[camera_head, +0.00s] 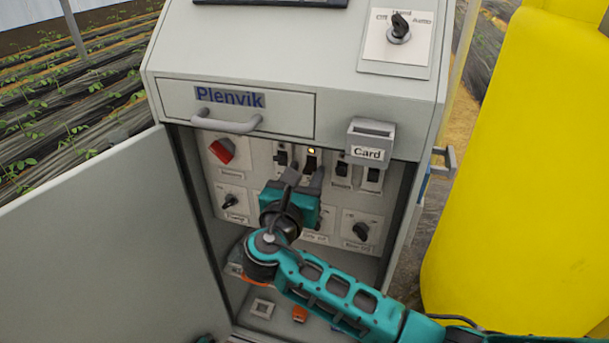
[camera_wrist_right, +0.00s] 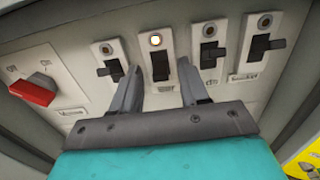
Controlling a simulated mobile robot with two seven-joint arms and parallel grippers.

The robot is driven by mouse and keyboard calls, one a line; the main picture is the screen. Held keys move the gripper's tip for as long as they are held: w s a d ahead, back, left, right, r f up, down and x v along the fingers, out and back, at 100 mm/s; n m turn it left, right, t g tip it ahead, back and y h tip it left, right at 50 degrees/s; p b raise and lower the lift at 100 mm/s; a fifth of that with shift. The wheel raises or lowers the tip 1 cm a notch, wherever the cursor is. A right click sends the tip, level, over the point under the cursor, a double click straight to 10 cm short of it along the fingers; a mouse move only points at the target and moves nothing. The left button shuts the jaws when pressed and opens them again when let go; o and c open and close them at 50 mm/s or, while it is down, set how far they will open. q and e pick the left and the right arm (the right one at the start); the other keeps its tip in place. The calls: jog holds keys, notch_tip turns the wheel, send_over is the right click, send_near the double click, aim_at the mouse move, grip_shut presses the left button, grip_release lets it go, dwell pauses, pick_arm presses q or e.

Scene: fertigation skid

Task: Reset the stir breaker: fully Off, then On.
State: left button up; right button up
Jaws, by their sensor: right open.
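A row of several breakers sits inside the open cabinet. The second breaker from the left (camera_head: 311,160) has a lit yellowish lamp above its black lever; it also shows in the right wrist view (camera_wrist_right: 160,66). My right gripper (camera_head: 304,178) is open in front of it. In the right wrist view, the fingertips (camera_wrist_right: 160,74) stand on either side of this lever, and contact cannot be told.
The breaker at left (camera_wrist_right: 110,68) and the two at right (camera_wrist_right: 212,55) (camera_wrist_right: 266,45) have unlit lamps. A red rotary switch (camera_head: 222,150) and black knobs are nearby. The open door (camera_head: 90,240) stands left; a card holder (camera_head: 370,140) overhangs right. A yellow tank (camera_head: 520,180) stands outside.

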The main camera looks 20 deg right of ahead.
pick_arm(q)
jog(key=shift+w, duration=0.1)
pick_arm(e)
jog(key=shift+c, duration=1.4)
grip_shut()
pick_arm(q)
jog(key=shift+w+r, duration=0.1)
